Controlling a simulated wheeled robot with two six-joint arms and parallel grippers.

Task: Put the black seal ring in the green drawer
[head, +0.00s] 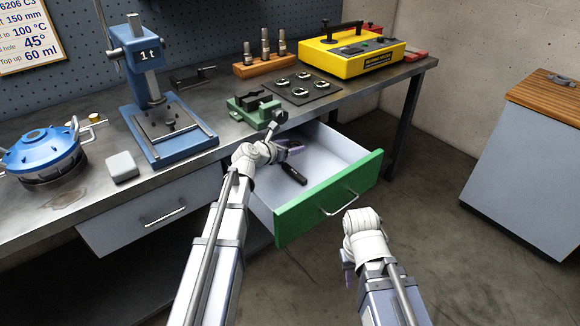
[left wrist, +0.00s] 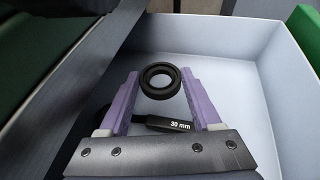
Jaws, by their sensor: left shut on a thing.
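The green drawer (head: 328,200) is pulled open below the bench, and its pale interior (left wrist: 225,68) fills much of the left wrist view. My left gripper (head: 290,147) is over the drawer's opening. In the left wrist view its purple fingers (left wrist: 158,90) are shut on the black seal ring (left wrist: 146,77), held between the tips above the drawer floor. The ring cannot be made out clearly in the head view. My right gripper (head: 347,260) is low, right of the drawer front; its wrist hides most of it, so its opening cannot be told.
A black piece marked 30 mm (left wrist: 165,124) lies on the drawer floor and also shows in the head view (head: 293,174). A green vise (head: 255,108) stands at the bench edge above the drawer. A blue press (head: 165,125) stands left. Open floor lies right of the drawer.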

